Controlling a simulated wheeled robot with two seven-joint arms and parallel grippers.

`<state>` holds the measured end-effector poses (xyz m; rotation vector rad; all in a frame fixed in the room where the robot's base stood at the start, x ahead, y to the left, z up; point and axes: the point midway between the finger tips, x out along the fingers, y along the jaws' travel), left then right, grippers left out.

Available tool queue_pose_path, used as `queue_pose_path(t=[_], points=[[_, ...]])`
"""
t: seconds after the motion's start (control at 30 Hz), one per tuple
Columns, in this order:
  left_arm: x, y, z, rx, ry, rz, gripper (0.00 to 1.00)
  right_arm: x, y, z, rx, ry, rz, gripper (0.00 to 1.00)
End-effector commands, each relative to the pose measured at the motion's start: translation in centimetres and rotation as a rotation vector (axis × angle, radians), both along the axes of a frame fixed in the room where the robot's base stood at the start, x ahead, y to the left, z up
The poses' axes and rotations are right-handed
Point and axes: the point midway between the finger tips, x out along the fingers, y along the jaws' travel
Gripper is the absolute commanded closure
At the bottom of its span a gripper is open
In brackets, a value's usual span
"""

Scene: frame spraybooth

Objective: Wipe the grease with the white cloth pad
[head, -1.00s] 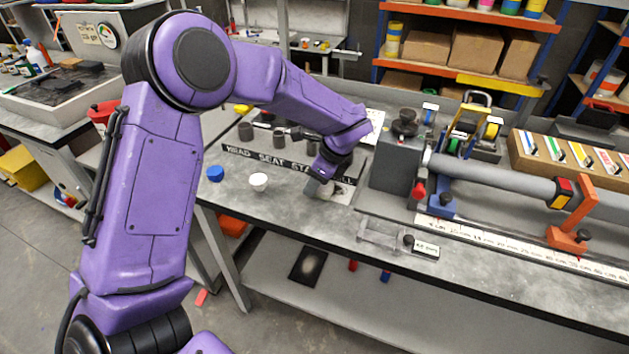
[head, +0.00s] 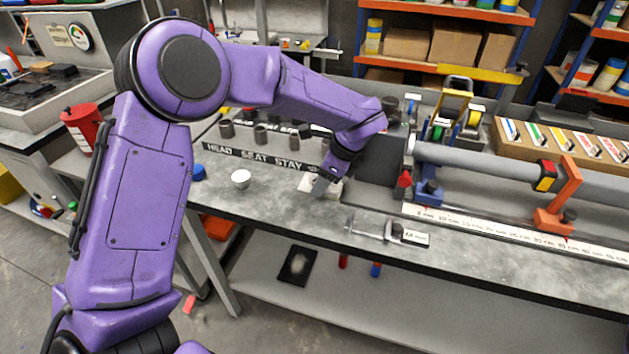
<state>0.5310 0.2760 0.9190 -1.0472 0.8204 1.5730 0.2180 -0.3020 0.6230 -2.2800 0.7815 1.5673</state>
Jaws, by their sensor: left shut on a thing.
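My left gripper (head: 321,185) reaches down to the bench top, in front of the right end of the HEAD SEAT STAY strip. It is shut on a small pale piece at its tips, which looks like the white cloth pad; the fingers hide most of it. A flat whitish patch (head: 309,186) lies on the bench under and around the fingertips. I cannot make out the grease itself, and cannot tell whether the pad touches the surface. My right gripper is not in view.
A white cup (head: 241,179) and a blue cap (head: 198,172) stand left of the gripper. A clear fixture (head: 367,224) lies to the right near the front edge. A clamped grey tube (head: 480,163) runs along the bench further right.

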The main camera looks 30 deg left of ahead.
Motion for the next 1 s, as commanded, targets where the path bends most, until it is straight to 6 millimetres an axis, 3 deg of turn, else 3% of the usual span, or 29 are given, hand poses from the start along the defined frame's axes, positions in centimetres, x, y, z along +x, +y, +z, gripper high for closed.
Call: queue_pose_path(t=[0.17, 1.0], points=[[-0.2, 0.3, -0.2, -0.001, 0.005, 0.001, 0.83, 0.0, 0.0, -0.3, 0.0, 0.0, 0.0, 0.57], [-1.5, 5.7, 0.2, -0.001, 0.003, 0.001, 0.83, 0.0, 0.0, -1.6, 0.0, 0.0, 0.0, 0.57]])
